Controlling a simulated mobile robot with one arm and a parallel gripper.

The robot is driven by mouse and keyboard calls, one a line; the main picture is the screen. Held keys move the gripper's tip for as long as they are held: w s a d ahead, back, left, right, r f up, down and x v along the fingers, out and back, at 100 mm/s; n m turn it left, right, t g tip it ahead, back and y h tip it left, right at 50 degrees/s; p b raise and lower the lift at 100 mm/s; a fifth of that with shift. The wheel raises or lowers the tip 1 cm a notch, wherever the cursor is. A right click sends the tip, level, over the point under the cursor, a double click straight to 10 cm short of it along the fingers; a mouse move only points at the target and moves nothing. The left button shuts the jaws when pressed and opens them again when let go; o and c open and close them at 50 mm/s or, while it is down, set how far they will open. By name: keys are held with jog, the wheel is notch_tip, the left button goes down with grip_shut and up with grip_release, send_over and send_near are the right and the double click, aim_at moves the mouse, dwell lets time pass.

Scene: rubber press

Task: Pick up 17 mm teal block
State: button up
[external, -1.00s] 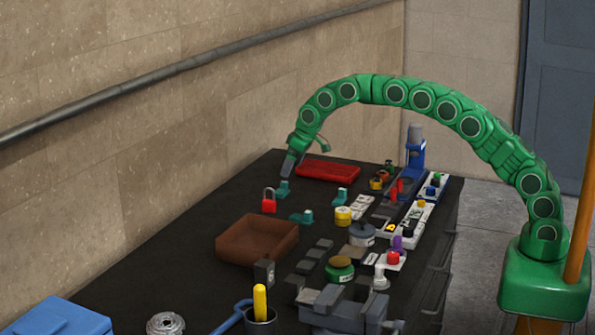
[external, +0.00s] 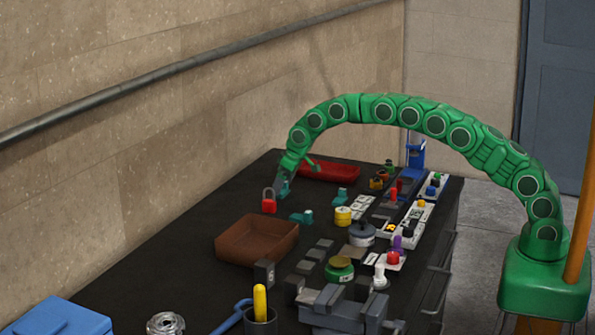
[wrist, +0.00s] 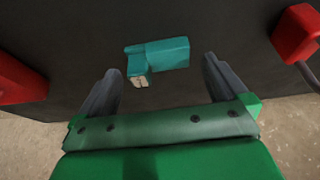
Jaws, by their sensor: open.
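Three teal blocks stand on the dark bench. One (external: 285,188) is at my gripper (external: 285,181) in the external view and partly hidden by it. The others are a block (external: 340,195) to its right and a block (external: 302,217) nearer the camera. In the wrist view one teal block (wrist: 165,54), stepped in shape, lies ahead between my open fingers (wrist: 160,66). It has a pale label on its lower end, too small to read. The fingers are apart with nothing held; contact with the block cannot be told.
A red padlock (external: 269,206) stands close by my gripper; it shows at right in the wrist view (wrist: 296,34). A red tray (external: 332,174) lies behind, at left in the wrist view (wrist: 18,80). A brown tray (external: 230,252) is nearer the camera. The wall is close at left.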

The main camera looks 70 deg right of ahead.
jog(key=shift+w+f, duration=0.2)
jog(key=shift+f, duration=0.4)
jog(key=shift+r, duration=0.1)
jog(key=c, duration=1.2)
